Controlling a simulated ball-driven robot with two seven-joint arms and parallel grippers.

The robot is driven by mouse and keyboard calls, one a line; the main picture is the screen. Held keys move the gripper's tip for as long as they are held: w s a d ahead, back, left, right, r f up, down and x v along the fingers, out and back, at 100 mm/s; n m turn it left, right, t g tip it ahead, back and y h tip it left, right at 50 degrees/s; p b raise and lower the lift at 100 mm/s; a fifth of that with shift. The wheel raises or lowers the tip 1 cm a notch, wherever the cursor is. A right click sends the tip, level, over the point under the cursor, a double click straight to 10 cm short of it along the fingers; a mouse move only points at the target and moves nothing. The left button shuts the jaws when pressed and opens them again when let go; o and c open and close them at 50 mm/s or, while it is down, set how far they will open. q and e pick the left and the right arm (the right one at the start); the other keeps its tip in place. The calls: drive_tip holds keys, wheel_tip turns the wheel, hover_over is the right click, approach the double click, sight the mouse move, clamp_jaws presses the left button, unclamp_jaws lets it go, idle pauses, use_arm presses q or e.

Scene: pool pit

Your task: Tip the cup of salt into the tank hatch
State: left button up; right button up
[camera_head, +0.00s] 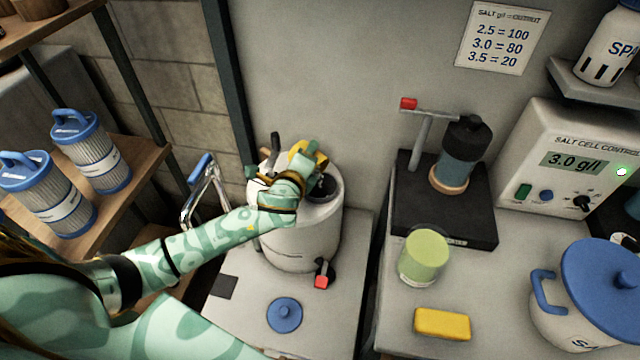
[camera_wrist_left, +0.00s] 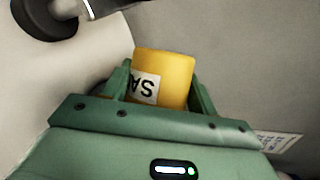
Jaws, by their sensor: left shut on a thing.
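My left gripper (camera_head: 308,163) is shut on the yellow cup (camera_head: 321,160) above the top of the white tank (camera_head: 300,240). In the left wrist view, the cup (camera_wrist_left: 176,72) sits between the green fingers of the gripper (camera_wrist_left: 160,88), with part of an upside-down label showing. The tank's dark round hatch opening (camera_head: 323,187) shows just below and right of the cup, partly covered by the gripper. The cup's mouth and the salt are hidden, so I cannot tell its tilt. My right gripper is not in view.
A blue lid (camera_head: 285,313) lies in front of the tank, near a red-handled valve (camera_head: 322,275). On the right bench stand a green-yellow cup (camera_head: 424,256), a yellow block (camera_head: 442,323), a blue-lidded pot (camera_head: 590,310) and a control box (camera_head: 575,150). Filter cartridges (camera_head: 90,150) stand left.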

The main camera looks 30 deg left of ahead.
use_arm(q)
drive_tip(key=shift+s+d+r+m+t+y, duration=0.1)
drive_tip(key=shift+d+r+m+t+y, duration=0.15)
drive_tip(key=shift+m, duration=0.35)
idle(1.7)
